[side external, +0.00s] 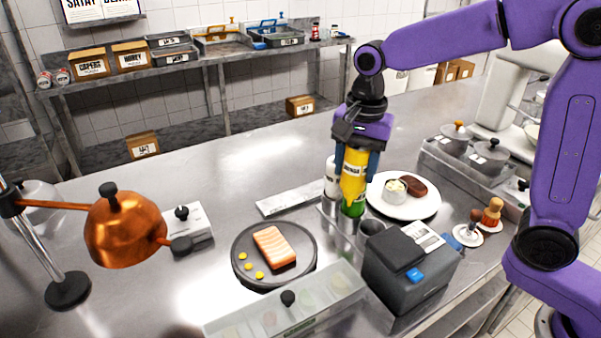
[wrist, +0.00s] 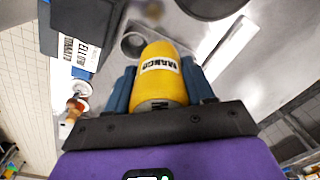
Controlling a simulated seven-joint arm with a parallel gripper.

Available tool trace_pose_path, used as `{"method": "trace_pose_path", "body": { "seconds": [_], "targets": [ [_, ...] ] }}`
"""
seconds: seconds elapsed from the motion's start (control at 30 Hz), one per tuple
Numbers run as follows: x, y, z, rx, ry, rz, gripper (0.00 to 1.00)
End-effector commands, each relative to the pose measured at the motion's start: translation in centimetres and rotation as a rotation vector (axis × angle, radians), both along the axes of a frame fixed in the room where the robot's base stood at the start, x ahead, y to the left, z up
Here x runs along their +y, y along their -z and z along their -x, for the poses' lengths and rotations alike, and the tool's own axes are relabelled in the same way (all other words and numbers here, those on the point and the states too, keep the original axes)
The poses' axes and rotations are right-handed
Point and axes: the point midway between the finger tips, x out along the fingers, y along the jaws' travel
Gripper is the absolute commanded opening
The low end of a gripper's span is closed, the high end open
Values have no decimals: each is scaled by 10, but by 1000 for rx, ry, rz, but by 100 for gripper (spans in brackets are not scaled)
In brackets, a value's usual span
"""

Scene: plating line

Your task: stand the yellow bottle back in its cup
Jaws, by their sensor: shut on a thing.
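The yellow bottle (side external: 354,172), with a white label, is held about upright between my gripper's blue fingers (side external: 356,165). It also shows in the wrist view (wrist: 160,75), with a finger on each side. A green part (side external: 353,208) shows directly below the yellow; I cannot tell whether it belongs to this bottle or to another thing. The bottle is over the metal cup holder (side external: 329,211). An open metal cup (side external: 371,228) stands just right of it, and shows as a round opening in the wrist view (wrist: 133,43). The bottle's lower end and its own cup are not clearly visible.
A white bottle (side external: 330,177) stands close on the left. A white plate (side external: 425,208) with food is close on the right, and a dark label printer (side external: 405,268) is in front. A dark round board (side external: 242,270) with salmon lies to the left.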

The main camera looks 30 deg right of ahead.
Motion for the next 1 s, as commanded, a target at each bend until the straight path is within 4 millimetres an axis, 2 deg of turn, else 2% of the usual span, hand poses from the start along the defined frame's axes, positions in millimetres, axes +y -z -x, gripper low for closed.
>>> {"method": "trace_pose_path", "body": {
  "seconds": [0.03, 0.1, 0.3, 0.8, 1.0],
  "targets": [
    [-13, -1, 7, 9, 4, 4, 38],
    [-26, -1, 14, 23, 4, 9, 38],
    [-44, 1, 27, 48, 0, 17, 38],
    [-45, 37, 28, 51, 0, 18, 38],
    [-44, 44, 28, 49, 0, 18, 38]
  ]
}}
